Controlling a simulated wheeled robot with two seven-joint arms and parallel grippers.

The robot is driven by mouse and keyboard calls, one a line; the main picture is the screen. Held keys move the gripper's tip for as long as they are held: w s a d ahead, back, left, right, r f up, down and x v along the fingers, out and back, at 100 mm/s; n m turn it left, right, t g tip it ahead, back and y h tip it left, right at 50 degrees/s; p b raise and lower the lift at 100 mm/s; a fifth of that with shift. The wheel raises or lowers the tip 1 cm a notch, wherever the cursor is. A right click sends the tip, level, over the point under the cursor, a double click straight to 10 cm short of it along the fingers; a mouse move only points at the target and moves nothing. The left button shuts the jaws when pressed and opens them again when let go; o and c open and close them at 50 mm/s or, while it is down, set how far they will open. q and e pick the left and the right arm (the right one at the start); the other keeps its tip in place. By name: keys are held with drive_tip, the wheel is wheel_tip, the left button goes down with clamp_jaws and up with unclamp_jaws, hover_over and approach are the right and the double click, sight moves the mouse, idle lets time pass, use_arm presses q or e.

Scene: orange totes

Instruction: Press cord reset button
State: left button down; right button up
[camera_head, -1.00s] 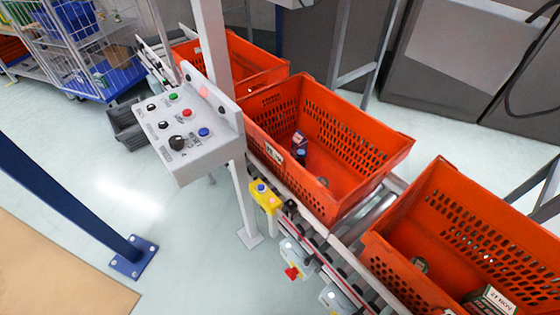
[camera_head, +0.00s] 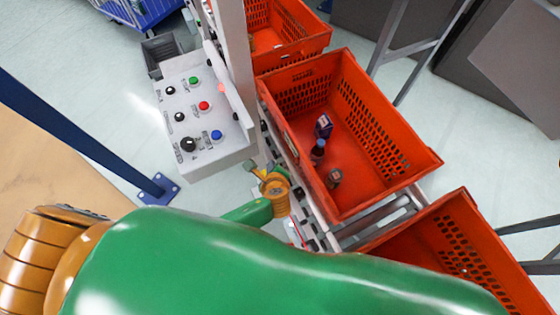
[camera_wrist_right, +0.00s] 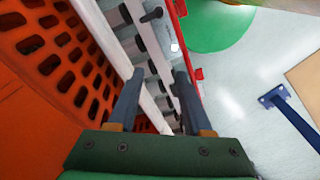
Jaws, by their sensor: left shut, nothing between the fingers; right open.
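A grey control panel (camera_head: 190,125) stands at upper left in the head view, with a green button (camera_head: 194,80), a red button (camera_head: 204,105), a blue button (camera_head: 216,134) and black knobs. My left arm crosses the bottom of that view. The fingers are mostly hidden, and so is the small yellow box with a blue button there. Whether they touch cannot be told. My right gripper (camera_wrist_right: 159,74) is open and empty, beside the rail.
An orange tote (camera_head: 395,165) with several small items is on the conveyor, with another (camera_head: 290,55) behind and a third (camera_head: 455,240) at lower right. A blue post (camera_head: 80,135) stands at left. In the right wrist view, a tote wall (camera_wrist_right: 60,60) is close left.

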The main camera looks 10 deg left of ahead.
use_arm(q)
wheel_tip(320, 180, down, 8)
drive_tip(key=b, duration=0.8)
drive_tip(key=shift+w+r+b, duration=0.1)
drive_tip(key=shift+r+b, duration=0.1)
drive_tip(key=shift+b, duration=0.15)
drive_tip(key=shift+f, duration=0.15)
idle(1.6)
drive_tip(key=shift+f+b, duration=0.35)
drive_tip(key=shift+f, duration=0.05)
drive_tip(key=shift+f+b, duration=0.4)
drive_tip(key=shift+f, duration=0.05)
idle(0.5)
drive_tip(key=shift+r, duration=0.1)
drive_tip(key=shift+r+p, duration=0.8)
drive_tip(key=shift+p, duration=0.15)
